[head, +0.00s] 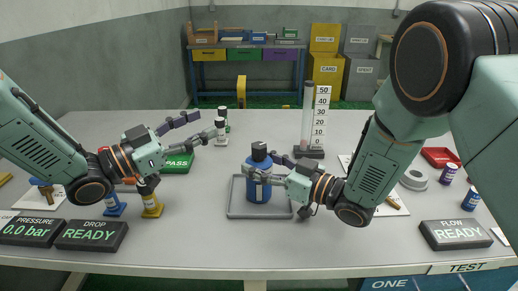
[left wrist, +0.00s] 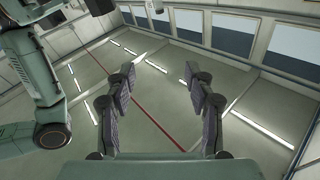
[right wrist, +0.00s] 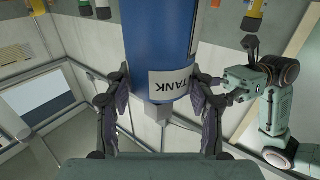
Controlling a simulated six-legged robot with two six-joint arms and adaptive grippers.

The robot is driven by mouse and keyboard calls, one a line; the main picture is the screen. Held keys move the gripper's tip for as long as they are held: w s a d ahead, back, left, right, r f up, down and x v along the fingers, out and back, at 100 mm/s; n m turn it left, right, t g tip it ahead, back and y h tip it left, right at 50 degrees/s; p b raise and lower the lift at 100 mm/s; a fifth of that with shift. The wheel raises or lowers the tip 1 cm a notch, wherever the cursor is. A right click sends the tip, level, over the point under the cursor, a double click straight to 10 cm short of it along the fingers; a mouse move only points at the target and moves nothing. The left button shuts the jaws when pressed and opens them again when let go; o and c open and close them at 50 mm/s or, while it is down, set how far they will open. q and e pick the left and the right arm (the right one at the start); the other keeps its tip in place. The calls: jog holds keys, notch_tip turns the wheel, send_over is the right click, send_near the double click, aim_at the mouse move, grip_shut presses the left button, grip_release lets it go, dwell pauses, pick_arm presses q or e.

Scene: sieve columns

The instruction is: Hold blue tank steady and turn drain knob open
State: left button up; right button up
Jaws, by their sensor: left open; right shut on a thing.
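The blue tank (head: 259,191) stands upright on a grey tray (head: 260,213) in the middle of the table. It has a dark top and a white label. My right gripper (head: 262,168) is shut on the tank, with a finger on each side. The right wrist view shows the tank's blue wall (right wrist: 158,45) and its TANK label between the fingers (right wrist: 160,92). My left gripper (head: 203,126) is open and empty, above the table left of the tank. The left wrist view shows nothing between its fingers (left wrist: 163,82). I cannot make out the drain knob.
A white bottle (head: 221,131) stands close to the left fingertips. A graduated cylinder (head: 308,115) stands behind the tank. A green PASS sign (head: 178,163) and a yellow bottle (head: 151,204) are near my left arm. A FLOW display (head: 457,234) is front right. The front middle is clear.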

aim_at(259, 150)
pick_arm(q)
jog(key=s+d+f+n+g, duration=0.1)
jog(key=s+d+f+g, duration=0.15)
jog(key=s+f, duration=0.3)
jog(key=x, duration=0.8)
jog(key=f+x, duration=0.1)
jog(key=x, duration=0.3)
jog(key=shift+w, duration=0.45)
